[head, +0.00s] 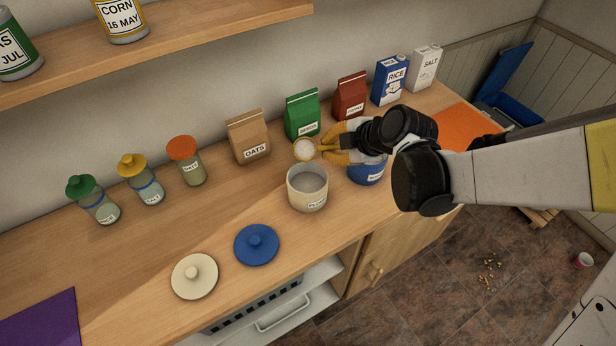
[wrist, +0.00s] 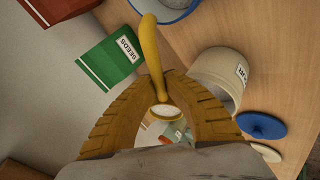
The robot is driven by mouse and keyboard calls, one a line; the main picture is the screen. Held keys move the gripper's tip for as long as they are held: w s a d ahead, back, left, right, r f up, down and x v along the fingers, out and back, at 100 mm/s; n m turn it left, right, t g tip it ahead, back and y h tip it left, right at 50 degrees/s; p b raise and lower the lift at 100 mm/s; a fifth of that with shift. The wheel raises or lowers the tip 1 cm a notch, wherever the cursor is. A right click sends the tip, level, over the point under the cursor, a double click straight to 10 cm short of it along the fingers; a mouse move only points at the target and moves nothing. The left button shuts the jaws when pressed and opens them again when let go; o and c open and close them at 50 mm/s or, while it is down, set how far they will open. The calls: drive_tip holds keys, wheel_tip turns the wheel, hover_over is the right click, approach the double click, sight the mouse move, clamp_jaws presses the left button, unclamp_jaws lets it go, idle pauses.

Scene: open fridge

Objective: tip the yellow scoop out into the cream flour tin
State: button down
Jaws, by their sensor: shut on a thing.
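My gripper (head: 332,147) is shut on the handle of the yellow scoop (head: 305,149). In the wrist view the scoop's yellow handle (wrist: 152,50) runs between the fingers of my gripper (wrist: 160,85). The scoop's round bowl looks level and holds white stuff. The open cream flour tin (head: 307,198) stands on the counter, just below the scoop in the head view. I cannot tell whether the bowl overlaps the tin's mouth.
A blue tin (head: 367,176) stands right of the cream tin, partly behind my gripper. A blue lid (head: 256,245) and cream lid (head: 194,277) lie in front. Oats (head: 250,140), green seeds (head: 302,116) and red (head: 349,97) bags stand behind. Jars (head: 187,162) stand left.

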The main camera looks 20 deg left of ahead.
drive_tip(key=shift+f+t+y+b, duration=0.25)
drive_tip(key=shift+t+b, duration=0.25)
drive_tip(key=shift+b, duration=0.55)
drive_tip(key=shift+r+n+t+y+b, duration=0.2)
drive_tip(key=shift+n+t+y+b, duration=0.15)
drive_tip(key=shift+t+b, duration=0.1)
drive_tip(key=shift+r, duration=0.15)
drive_tip(key=shift+s+d+f+t+b, duration=0.1)
drive_tip(key=shift+f+t+b, duration=0.25)
drive_tip(key=shift+b, duration=0.5)
drive_tip(key=shift+y+b, duration=0.4)
drive_tip(key=shift+b, duration=0.1)
drive_tip(key=shift+r+n+t+b, duration=0.25)
drive_tip(key=shift+r+t+b, duration=0.1)
drive_tip(key=shift+t, duration=0.25)
